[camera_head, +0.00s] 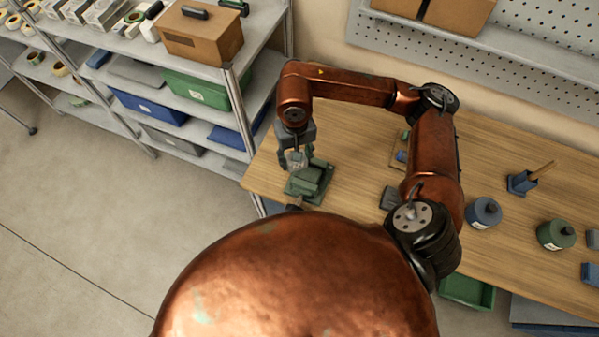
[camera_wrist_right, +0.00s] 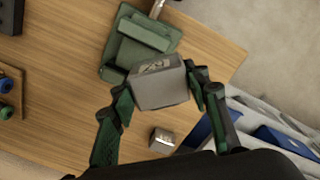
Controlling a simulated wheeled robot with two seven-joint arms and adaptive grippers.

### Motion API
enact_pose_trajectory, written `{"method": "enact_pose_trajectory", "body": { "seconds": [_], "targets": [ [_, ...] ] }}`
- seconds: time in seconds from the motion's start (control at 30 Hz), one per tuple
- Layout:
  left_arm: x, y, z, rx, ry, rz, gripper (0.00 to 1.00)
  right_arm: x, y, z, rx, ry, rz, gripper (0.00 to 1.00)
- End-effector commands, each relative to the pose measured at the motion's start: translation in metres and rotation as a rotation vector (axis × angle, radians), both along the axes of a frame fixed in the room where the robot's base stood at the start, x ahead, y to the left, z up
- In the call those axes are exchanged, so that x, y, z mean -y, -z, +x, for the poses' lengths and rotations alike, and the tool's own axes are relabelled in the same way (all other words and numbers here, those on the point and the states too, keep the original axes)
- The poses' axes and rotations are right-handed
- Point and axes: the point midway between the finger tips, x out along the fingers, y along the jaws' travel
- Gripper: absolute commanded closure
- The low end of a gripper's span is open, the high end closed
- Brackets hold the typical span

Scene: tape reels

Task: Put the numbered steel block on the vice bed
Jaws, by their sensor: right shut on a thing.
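The numbered steel block (camera_wrist_right: 160,88) is a grey cube held between the fingers of my right gripper (camera_head: 296,157) in the right wrist view. A dark marking shows on its face, but I cannot read it surely. The green vice (camera_head: 310,184) stands at the left end of the wooden bench, and it also shows in the right wrist view (camera_wrist_right: 139,40). In the head view my right gripper is shut on the block over the vice's back left side. I cannot tell the height of the gap between block and vice. My left gripper is not in view.
A second small metal block (camera_wrist_right: 162,140) lies on the bench near its edge. Blue and green pots (camera_head: 484,213) (camera_head: 556,234) stand farther right on the bench. A shelf rack (camera_head: 236,100) with bins stands left of the bench. The wood right of the vice is mostly clear.

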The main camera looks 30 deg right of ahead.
Motion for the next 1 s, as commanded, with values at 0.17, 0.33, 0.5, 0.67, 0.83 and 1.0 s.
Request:
{"method": "enact_pose_trajectory", "body": {
  "seconds": [0.17, 0.33, 0.5, 0.67, 0.83, 1.0],
  "targets": [
    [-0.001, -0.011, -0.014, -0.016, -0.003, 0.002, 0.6, -0.023, -0.022, -0.047, -0.006, 0.229, 0.002, 0.92],
    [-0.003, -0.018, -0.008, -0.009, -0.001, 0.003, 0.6, -0.034, -0.038, -0.088, -0.007, 0.459, -0.003, 0.92],
    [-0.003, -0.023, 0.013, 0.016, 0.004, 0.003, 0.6, -0.038, -0.048, -0.114, 0.0, 0.625, -0.007, 0.92],
    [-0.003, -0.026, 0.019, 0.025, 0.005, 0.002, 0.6, -0.036, -0.051, -0.124, 0.004, 0.704, -0.011, 0.92],
    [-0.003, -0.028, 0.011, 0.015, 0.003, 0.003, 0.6, -0.022, -0.041, -0.107, 0.003, 0.729, -0.014, 0.92],
    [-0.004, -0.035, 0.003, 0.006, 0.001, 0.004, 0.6, 0.001, -0.024, -0.074, 0.002, 0.728, -0.014, 0.92]
  ]
}}
